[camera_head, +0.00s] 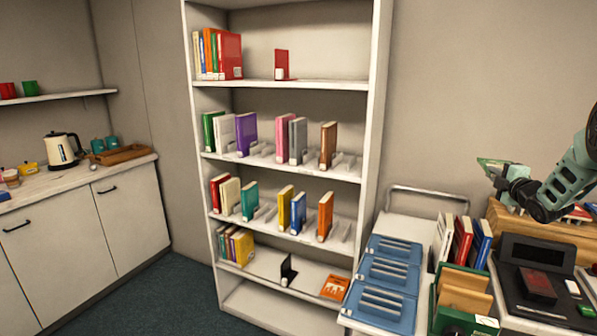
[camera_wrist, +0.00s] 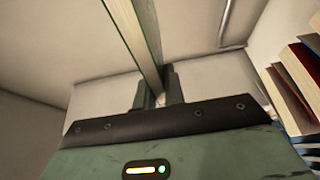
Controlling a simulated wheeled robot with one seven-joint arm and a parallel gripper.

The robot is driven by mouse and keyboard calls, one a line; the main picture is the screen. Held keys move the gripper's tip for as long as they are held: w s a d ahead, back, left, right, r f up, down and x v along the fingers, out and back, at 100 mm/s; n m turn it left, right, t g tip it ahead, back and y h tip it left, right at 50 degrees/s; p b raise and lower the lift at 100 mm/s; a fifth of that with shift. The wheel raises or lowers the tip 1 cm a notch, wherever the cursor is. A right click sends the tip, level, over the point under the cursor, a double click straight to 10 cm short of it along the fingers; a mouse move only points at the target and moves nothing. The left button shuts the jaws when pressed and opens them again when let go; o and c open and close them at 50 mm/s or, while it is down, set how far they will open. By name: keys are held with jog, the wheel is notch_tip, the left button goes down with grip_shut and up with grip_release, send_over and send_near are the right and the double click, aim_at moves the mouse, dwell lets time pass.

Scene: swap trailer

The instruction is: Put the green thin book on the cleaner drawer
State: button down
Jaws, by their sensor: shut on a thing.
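A thin green book (camera_wrist: 138,32) is held in my gripper (camera_wrist: 158,84), pinched between the two fingers and standing out away from them, with its pale page edge showing. In the head view my gripper (camera_head: 503,172) is raised at the right, above the cart and desk area, and the green book (camera_head: 490,163) shows small at its tip. A dark machine (camera_head: 550,255) with an upright panel stands at the lower right, below my arm, with a dark red block-like thing (camera_head: 538,287) on its front part. I cannot tell which part is the cleaner drawer.
Blue slotted trays (camera_head: 390,272) lie on a cart left of the machine. A green box (camera_head: 447,318) with tan dividers and several upright books (camera_head: 463,240) stand between them. A white bookshelf (camera_head: 203,130) with books fills the middle. The air around my gripper is clear.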

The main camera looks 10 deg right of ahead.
jog(key=s+a+f+y+b, duration=0.1)
jog(key=s+a+f+b, duration=0.1)
jog(key=a+f, duration=0.5)
jog(key=s+a+f+n+b, duration=0.1)
jog(key=s+a+f+b, duration=0.15)
jog(key=a, duration=0.85)
jog(key=s+a+f+y+b, duration=0.1)
jog(key=a+f+b, duration=0.1)
jog(key=a+f, duration=0.55)
jog(key=s+a+f+b, duration=0.2)
jog(key=s+a, duration=0.6)
jog(key=a, duration=0.2)
jog(key=shift+s+f, duration=0.15)
jog(key=shift+f, duration=0.25)
